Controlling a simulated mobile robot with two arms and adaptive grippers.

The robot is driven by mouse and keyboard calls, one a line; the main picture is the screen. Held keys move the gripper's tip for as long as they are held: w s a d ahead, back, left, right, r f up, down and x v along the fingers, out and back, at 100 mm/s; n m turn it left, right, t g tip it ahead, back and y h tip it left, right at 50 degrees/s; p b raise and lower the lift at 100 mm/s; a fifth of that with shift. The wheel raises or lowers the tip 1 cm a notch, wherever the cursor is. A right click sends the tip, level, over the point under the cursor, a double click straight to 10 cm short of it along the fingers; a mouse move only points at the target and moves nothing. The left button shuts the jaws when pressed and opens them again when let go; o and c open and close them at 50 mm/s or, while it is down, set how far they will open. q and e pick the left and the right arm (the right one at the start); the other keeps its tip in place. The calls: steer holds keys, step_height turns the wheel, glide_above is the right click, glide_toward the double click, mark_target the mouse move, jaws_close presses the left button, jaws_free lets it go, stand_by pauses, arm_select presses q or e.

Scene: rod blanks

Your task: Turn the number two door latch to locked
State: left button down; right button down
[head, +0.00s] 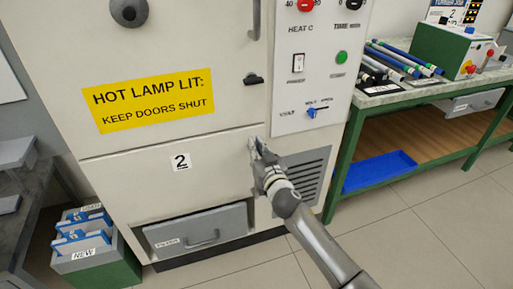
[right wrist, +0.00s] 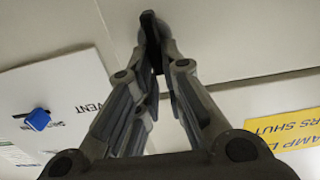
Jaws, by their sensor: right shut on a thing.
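The number two door (head: 215,170) is the lower cream panel of the cabinet, with a white "2" label (head: 181,161). My right gripper (head: 256,147) reaches its upper right corner, and its fingers cover the latch there in the head view. In the right wrist view my right gripper (right wrist: 155,38) is shut on a small dark piece at the panel, which I take to be the door latch (right wrist: 152,18). Its turned angle is mostly hidden by the fingers. My left gripper is not in view.
The upper door has its own black latch (head: 253,79) and a yellow warning sign (head: 150,98). A control panel with a blue vent switch (head: 311,112) is to the right. Below are a vent grille (head: 305,180) and a grey drawer (head: 198,232). A green-framed bench (head: 352,135) stands right.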

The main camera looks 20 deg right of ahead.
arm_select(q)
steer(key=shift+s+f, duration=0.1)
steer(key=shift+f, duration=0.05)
arm_select(e)
steer(key=shift+n, duration=0.3)
steer(key=n, duration=0.3)
steer(key=a+n, duration=0.1)
steer(key=n, duration=0.3)
steer(key=a+f+n, duration=0.1)
steer(key=n, duration=0.2)
steer(key=shift+n+p, duration=0.35)
steer(key=shift+n, duration=0.05)
steer(key=n, duration=0.3)
steer(key=shift+a+f, duration=0.2)
steer(key=shift+f, duration=0.2)
steer(key=shift+f+n, duration=0.2)
steer(key=shift+n, duration=1)
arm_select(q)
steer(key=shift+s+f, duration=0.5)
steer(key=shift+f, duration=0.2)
arm_select(e)
steer(key=shift+f+n, duration=0.1)
steer(key=shift+n, duration=0.4)
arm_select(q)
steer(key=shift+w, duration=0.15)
